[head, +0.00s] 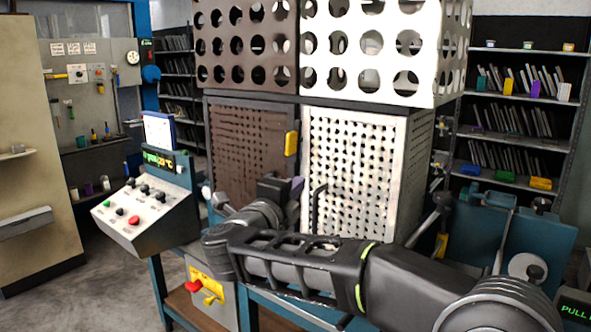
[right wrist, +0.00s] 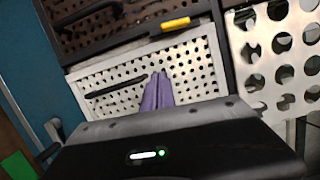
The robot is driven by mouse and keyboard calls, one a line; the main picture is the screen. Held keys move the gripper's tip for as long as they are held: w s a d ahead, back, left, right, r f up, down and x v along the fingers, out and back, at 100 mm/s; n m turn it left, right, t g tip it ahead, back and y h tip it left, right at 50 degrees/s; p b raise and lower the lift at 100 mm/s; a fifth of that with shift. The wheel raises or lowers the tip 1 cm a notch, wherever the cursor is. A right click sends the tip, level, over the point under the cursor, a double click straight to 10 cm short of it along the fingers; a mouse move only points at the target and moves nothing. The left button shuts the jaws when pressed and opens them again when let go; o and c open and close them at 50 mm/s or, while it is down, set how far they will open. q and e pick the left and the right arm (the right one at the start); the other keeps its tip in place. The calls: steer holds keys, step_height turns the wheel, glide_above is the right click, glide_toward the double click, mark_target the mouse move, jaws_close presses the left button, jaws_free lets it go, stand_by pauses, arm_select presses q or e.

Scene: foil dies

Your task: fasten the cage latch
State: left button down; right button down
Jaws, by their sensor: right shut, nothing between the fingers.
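The cage's lower front has a brown perforated panel (head: 245,155) on the left and a white perforated door (head: 355,165) on the right. The door has a black bar handle (head: 317,208) and looks flush with its frame. A yellow latch piece (head: 291,143) sits on the brown panel's edge beside the door; it also shows in the right wrist view (right wrist: 175,23). My right gripper (head: 297,186) is below the latch, in front of the cage. In the right wrist view its purple fingers (right wrist: 158,92) are together and empty, between the camera and the white door. My left gripper is not in view.
A sloped control box (head: 135,222) with a red button stands left of the cage. Upper brown and white panels with large holes (head: 372,42) are above. Shelves (head: 520,130) stand at the back right. A yellow and red switch (head: 207,287) is low in front.

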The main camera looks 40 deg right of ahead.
mark_target(304, 161)
steer(key=p+x, duration=0.2)
steer(key=x, duration=0.8)
steer(key=shift+s, duration=0.1)
steer(key=shift+w+a+r+p, duration=0.1)
steer(key=shift+w+a+p, duration=0.15)
steer(key=shift+w, duration=0.4)
steer(key=shift+w+a+r+p, duration=0.1)
steer(key=shift+w+p, duration=0.2)
steer(key=shift+w, duration=0.35)
steer(key=shift+w+a+r+p, duration=0.1)
steer(key=shift+w+a+p, duration=0.15)
steer(key=shift+w, duration=0.4)
steer(key=shift+d+f, duration=0.1)
